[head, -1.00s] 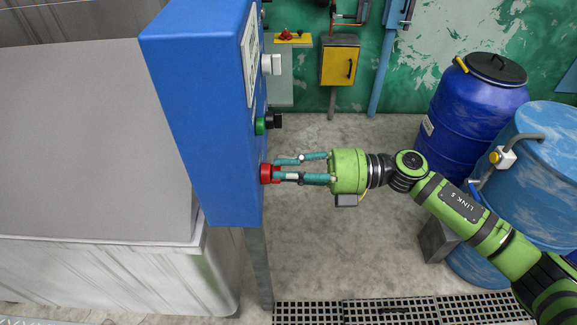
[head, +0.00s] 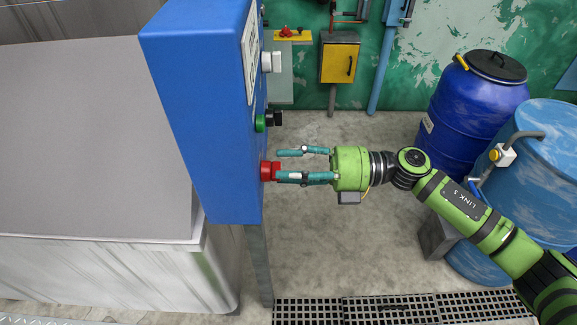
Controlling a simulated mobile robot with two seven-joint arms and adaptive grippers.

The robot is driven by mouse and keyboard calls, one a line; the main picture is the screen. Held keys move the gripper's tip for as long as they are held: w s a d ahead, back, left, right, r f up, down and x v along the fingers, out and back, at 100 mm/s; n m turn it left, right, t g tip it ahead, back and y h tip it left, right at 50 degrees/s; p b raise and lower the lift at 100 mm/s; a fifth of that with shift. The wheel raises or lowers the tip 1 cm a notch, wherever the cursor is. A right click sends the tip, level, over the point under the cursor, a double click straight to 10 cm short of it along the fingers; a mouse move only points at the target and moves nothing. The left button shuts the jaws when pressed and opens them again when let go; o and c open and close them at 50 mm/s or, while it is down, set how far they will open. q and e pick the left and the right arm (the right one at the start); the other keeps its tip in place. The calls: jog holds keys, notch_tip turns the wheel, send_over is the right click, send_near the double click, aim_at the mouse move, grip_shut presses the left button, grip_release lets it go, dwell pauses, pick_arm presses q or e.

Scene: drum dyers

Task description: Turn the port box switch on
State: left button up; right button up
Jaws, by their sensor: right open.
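A blue control box (head: 205,110) stands left of centre, its control face turned to the right. On that face, from top to bottom, are a white switch (head: 272,62), a green and black control (head: 262,122) and a red knob (head: 268,171). I cannot tell from the picture which one is named the port box switch. My right gripper (head: 280,165) is open, just right of the red knob. Its lower fingertip overlaps the knob's edge in the picture; contact is unclear. Its upper fingertip is apart, above the knob. My left gripper is not in view.
A large grey-topped metal vat (head: 90,140) is behind the box at left. Blue drums (head: 478,115) stand at right. A yellow box (head: 340,62) hangs on the green wall. Open floor lies below the gripper, with a drain grate (head: 390,308) at the front.

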jog(key=d, duration=1.1)
jog(key=shift+d, duration=0.3)
